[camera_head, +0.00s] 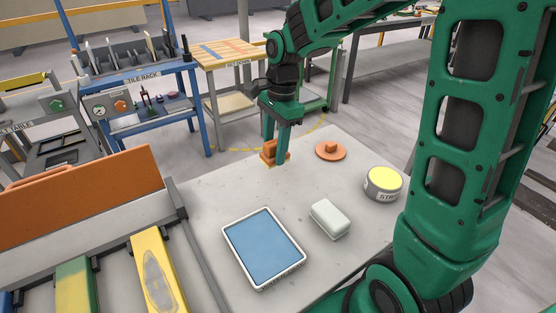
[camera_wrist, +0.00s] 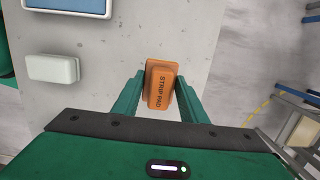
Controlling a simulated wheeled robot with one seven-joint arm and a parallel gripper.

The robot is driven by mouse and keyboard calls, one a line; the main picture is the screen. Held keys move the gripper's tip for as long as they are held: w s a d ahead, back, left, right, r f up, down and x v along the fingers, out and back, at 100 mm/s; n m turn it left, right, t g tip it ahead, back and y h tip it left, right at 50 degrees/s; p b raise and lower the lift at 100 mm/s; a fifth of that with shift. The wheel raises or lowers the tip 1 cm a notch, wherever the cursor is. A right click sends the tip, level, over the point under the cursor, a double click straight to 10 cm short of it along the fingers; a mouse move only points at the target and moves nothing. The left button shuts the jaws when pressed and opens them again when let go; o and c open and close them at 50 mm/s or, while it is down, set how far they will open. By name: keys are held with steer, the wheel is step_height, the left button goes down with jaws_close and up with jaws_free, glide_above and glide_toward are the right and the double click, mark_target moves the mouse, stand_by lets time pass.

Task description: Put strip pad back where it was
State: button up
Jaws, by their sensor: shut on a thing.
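The strip pad (camera_head: 268,150) is an orange block with a wider orange base, at the far end of the grey stone slab (camera_head: 215,195). In the wrist view the strip pad (camera_wrist: 161,90) shows its printed label between my fingers. My gripper (camera_head: 276,150) points down and is shut on the strip pad, with one green finger on each side. The wrist view also shows my gripper (camera_wrist: 160,95). The pad is at or just above the slab; I cannot tell whether its base touches.
On the slab are a round orange pad with a knob (camera_head: 331,150), a yellow-topped tin (camera_head: 384,184), a white block (camera_head: 330,219) and a blue-lined tray (camera_head: 263,248). An orange panel (camera_head: 80,195) stands left. Bare slab lies between the strip pad and tray.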

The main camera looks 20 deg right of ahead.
steer(key=shift+d+f, duration=0.4)
steer(key=shift+d, duration=0.25)
steer(key=shift+f, duration=2.05)
steer(key=o, duration=1)
steer(key=r, duration=0.4)
steer(key=d+r, duration=0.1)
steer(key=r, duration=0.7)
steer(key=shift+w+d, duration=0.2)
steer(key=shift+d, duration=0.05)
steer(key=s+d+f+n, duration=0.1)
steer(key=s+d+n, duration=0.2)
steer(key=s, duration=0.6)
steer(key=s+d+f+n, duration=0.2)
steer(key=s+d+n, duration=0.1)
steer(key=s+d, duration=0.4)
steer(key=s+d+f+n+h, duration=0.1)
steer(key=s+d+f+n, duration=0.1)
steer(key=s+d, duration=0.4)
steer(key=s+n, duration=0.1)
steer(key=s, duration=0.3)
steer(key=shift+s, duration=0.35)
